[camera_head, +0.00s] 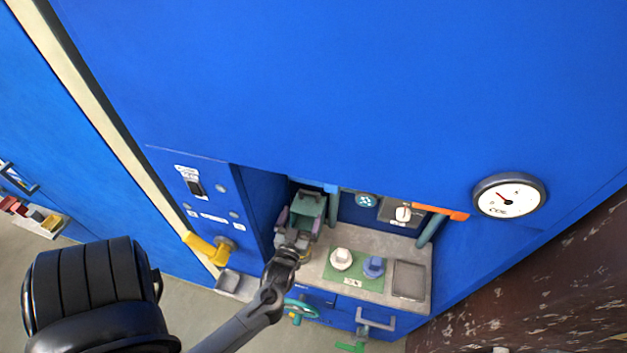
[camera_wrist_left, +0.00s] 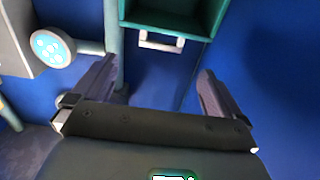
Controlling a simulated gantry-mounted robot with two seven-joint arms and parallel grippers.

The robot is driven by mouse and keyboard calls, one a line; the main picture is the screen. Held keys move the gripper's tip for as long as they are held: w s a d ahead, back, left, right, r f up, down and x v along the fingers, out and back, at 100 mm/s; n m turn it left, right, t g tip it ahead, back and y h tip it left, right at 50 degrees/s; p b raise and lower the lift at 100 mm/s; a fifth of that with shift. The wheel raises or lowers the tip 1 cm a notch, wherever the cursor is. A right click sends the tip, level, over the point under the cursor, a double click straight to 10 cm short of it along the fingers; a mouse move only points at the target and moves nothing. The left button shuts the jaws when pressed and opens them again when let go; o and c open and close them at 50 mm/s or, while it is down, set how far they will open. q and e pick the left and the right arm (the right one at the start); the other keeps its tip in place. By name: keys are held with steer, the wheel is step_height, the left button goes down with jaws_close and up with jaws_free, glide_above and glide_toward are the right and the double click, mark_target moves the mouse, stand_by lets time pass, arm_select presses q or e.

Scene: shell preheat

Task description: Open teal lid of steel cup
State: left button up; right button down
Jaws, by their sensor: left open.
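My left gripper (camera_head: 300,217) reaches into the recess of the blue cabinet from the lower left. Its two purple-grey fingers are spread apart; in the left wrist view (camera_wrist_left: 157,70) nothing is between them. A dark green open-fronted box (camera_head: 311,204) is just beyond and between the fingers in the head view. In the left wrist view the box (camera_wrist_left: 213,17) is at the top, with a small pale handle (camera_wrist_left: 160,42) below it, beyond the fingertips. I cannot make out a steel cup or a teal lid for certain. My right gripper is not in view.
The grey shelf (camera_head: 384,243) holds a green plate (camera_head: 345,277) with a white knob (camera_head: 341,259) and a blue knob (camera_head: 373,267). A round teal dial (camera_head: 366,201) and an orange bar (camera_head: 440,212) are behind. A yellow handle (camera_head: 206,248) sticks out at left.

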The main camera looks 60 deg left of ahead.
mark_target(309, 193)
arm_select(q)
steer(key=x, duration=0.9)
steer(key=shift+r, duration=0.35)
steer(key=shift+w+a, duration=0.4)
steer(key=shift+a, duration=0.05)
